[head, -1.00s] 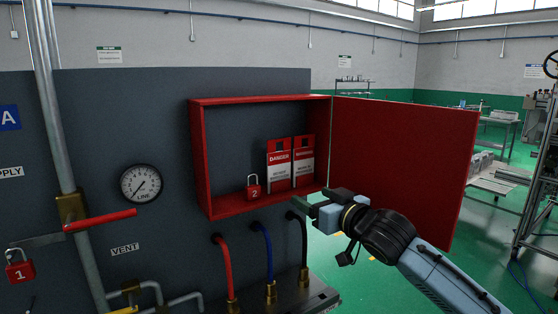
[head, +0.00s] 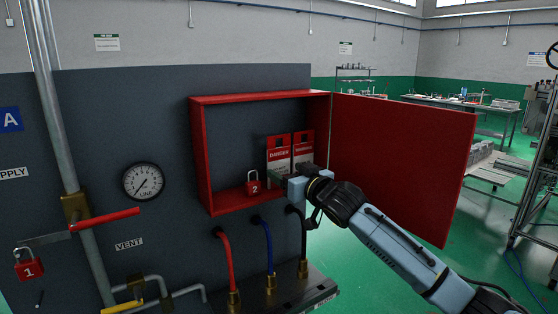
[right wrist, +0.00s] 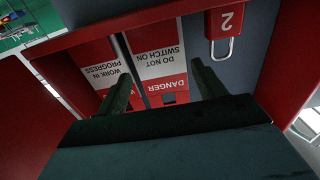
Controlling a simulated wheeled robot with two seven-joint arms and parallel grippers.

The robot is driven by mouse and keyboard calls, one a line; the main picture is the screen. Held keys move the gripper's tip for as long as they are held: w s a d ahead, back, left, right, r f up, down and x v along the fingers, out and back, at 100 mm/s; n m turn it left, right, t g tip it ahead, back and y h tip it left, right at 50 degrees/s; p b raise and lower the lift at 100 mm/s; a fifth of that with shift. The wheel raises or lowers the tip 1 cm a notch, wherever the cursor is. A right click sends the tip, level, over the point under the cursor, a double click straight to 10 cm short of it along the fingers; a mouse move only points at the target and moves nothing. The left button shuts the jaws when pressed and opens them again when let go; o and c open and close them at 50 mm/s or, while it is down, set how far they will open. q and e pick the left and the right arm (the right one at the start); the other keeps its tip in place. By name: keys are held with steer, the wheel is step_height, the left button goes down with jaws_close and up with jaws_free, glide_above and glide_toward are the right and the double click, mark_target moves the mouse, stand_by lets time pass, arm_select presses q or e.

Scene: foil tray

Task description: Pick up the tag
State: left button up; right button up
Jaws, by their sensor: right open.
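Two red-and-white tags stand side by side inside the open red cabinet (head: 198,160). The left one is the danger tag (head: 278,153), which reads "DO NOT SWITCH ON" in the right wrist view (right wrist: 156,62). The other is the work-in-progress tag (head: 302,149), also in the right wrist view (right wrist: 97,66). My right gripper (head: 285,177) is open at the cabinet's front, before the lower part of the tags. In the right wrist view its fingers (right wrist: 162,78) spread on both sides of the danger tag, apparently without holding it. My left gripper is not in view.
A red padlock marked 2 (head: 253,187) stands on the cabinet floor left of the tags. The open cabinet door (head: 405,160) stands to the right, close to my right arm. Red, blue and black hoses (head: 268,245) hang below the cabinet.

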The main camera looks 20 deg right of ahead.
mark_target(279, 167)
steer(key=shift+w+a+r, duration=0.1)
steer(key=shift+w+a, duration=0.1)
steer(key=shift+w, duration=0.95)
steer(key=shift+r+p, duration=0.15)
steer(key=shift+p, duration=0.15)
steer(key=shift+c, duration=0.2)
steer(key=shift+w, duration=0.1)
steer(key=c, duration=0.5)
steer(key=shift+w+a+f, duration=0.2)
steer(key=shift+w, duration=0.1)
steer(key=shift+c, duration=0.4)
